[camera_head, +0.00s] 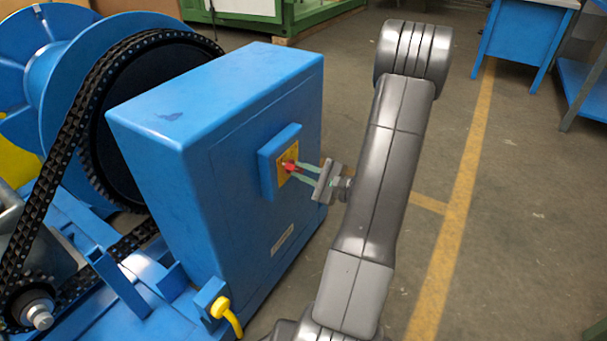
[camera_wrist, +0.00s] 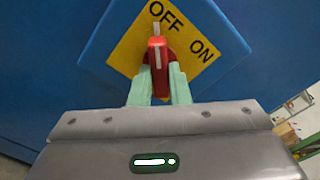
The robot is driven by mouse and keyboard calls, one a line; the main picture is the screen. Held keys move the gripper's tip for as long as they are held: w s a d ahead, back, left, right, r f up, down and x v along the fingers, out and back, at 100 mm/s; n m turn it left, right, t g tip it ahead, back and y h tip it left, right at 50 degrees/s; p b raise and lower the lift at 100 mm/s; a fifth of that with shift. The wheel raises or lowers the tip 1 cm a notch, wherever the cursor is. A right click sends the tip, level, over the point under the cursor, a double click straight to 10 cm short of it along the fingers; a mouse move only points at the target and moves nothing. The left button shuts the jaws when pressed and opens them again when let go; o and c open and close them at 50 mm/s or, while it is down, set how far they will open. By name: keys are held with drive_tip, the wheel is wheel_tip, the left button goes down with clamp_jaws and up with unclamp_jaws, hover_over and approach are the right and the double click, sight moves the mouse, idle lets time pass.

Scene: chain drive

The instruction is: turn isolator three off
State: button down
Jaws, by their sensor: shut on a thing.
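The isolator is a red handle (camera_wrist: 157,58) with a white line, on a yellow plate (camera_wrist: 125,48) marked OFF and ON. In the wrist view the handle points up toward the word OFF, while ON lies to its right. My gripper (camera_wrist: 158,84) has pale green fingers, shut on the handle from both sides. In the head view my gripper (camera_head: 299,170) reaches from the right to the red handle (camera_head: 290,165). The handle sits on a small blue box (camera_head: 268,173) on the side of the large blue housing (camera_head: 225,110). The fingers partly hide the handle's lower end. No isolator number is readable.
A black chain (camera_head: 72,125) and blue wheel stand left of the housing. A yellow hooked part (camera_head: 228,312) sticks out at the housing's lower front. Grey floor with yellow lines (camera_head: 465,200) lies open to the right. Blue tables (camera_head: 522,38) stand at the back right.

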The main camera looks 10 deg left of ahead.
idle(0.3)
drive_tip(key=c, duration=1.4)
unclamp_jaws()
drive_tip(key=shift+o, duration=0.2)
drive_tip(key=p+v, duration=0.2)
drive_tip(key=v, duration=1.2)
drive_tip(key=shift+a, duration=0.1)
drive_tip(key=b+x, duration=0.2)
drive_tip(key=x, duration=1.1)
drive_tip(key=shift+w+a, duration=0.15)
drive_tip(key=shift+a, duration=0.2)
